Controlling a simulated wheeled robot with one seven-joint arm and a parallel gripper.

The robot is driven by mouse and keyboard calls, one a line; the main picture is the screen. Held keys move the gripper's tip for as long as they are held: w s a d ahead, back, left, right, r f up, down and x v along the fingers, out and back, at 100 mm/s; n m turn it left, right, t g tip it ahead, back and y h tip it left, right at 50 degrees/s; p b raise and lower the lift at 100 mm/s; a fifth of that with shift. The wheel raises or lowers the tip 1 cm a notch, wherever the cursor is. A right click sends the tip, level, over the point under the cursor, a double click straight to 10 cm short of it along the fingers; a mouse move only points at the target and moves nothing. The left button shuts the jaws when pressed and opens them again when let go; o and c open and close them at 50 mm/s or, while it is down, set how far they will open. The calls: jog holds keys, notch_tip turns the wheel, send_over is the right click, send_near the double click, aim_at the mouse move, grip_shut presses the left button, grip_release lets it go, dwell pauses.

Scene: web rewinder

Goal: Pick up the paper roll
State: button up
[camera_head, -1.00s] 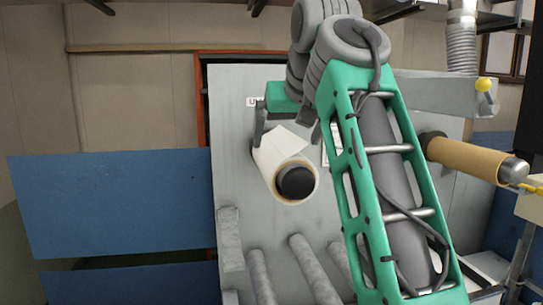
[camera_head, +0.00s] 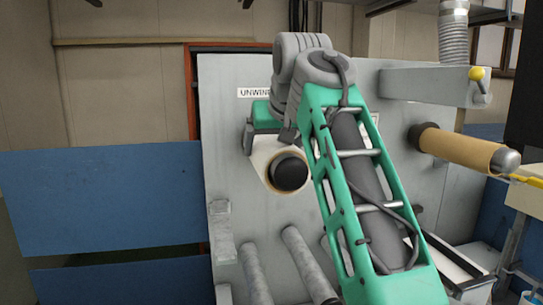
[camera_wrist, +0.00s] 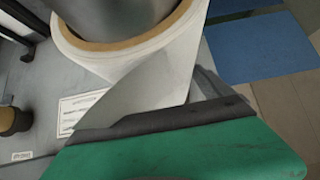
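The white paper roll (camera_head: 262,152) with a brown core sits on a dark round shaft (camera_head: 290,172) on the grey panel of the machine. In the wrist view the roll (camera_wrist: 178,55) fills the top middle, and a loose paper flap (camera_wrist: 150,100) hangs down toward my gripper. My gripper (camera_head: 268,138) is at the top of the roll, its dark fingers apart on the left and right of it. Whether they touch the paper I cannot tell. My arm hides the right side of the roll. One dark finger edge crosses the wrist view.
A brown cardboard core (camera_head: 455,147) sits on a second shaft at right. Grey rollers (camera_head: 308,262) stick out below the roll. A metal arm with a yellow knob (camera_head: 476,73) juts out at upper right. A blue panel (camera_head: 100,200) stands at left.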

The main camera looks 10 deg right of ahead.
jog(key=c, duration=1.5)
jog(key=shift+r, duration=0.1)
jog(key=shift+c, duration=0.4)
jog(key=shift+r+p, duration=0.25)
jog(key=shift+p, duration=0.05)
